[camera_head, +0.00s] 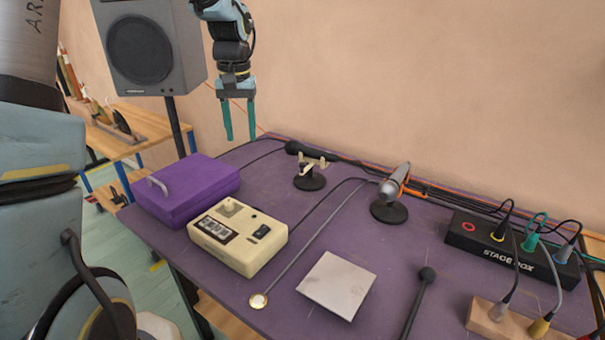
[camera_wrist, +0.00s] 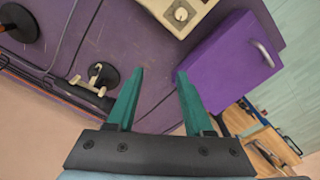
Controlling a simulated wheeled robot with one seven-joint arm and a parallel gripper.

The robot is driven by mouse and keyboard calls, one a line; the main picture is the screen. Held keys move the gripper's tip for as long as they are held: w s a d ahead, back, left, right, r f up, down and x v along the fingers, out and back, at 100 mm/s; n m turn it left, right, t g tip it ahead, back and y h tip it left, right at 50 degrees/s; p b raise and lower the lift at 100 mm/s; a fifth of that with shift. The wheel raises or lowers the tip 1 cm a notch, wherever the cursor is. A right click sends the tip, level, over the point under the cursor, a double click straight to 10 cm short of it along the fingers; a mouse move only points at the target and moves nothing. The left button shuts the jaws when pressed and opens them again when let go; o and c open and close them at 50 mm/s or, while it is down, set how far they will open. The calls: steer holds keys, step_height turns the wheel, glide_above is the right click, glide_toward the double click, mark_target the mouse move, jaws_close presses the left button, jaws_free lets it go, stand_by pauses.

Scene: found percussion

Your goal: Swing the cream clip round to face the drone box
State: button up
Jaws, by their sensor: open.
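The cream clip (camera_head: 314,163) sits on a small round black stand (camera_head: 309,182) towards the back of the purple table. It also shows in the wrist view (camera_wrist: 97,82), left of my fingers. A cream box with a knob and dark panels (camera_head: 240,237) stands at the front left; it looks like the drone box, but I cannot read its label. Its corner shows in the wrist view (camera_wrist: 183,12). My gripper (camera_head: 240,138) is open and empty, above the table's back left edge. Its green fingers (camera_wrist: 161,74) point down, apart from the clip.
A purple case (camera_head: 190,190) stands left of the cream box. A black microphone (camera_head: 322,154) lies behind the clip; a silver microphone (camera_head: 393,183) stands to its right. Cables run along the back. A pale square plate (camera_head: 338,284) and a stage box (camera_head: 510,245) lie further right.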

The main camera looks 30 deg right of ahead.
steer(key=m+b, duration=0.1)
steer(key=b, duration=0.2)
glide_above(302, 163)
steer(key=f, duration=0.1)
step_height(302, 163, down, 11)
steer(key=shift+r+p, duration=0.1)
steer(key=shift+p, duration=1)
jaws_close()
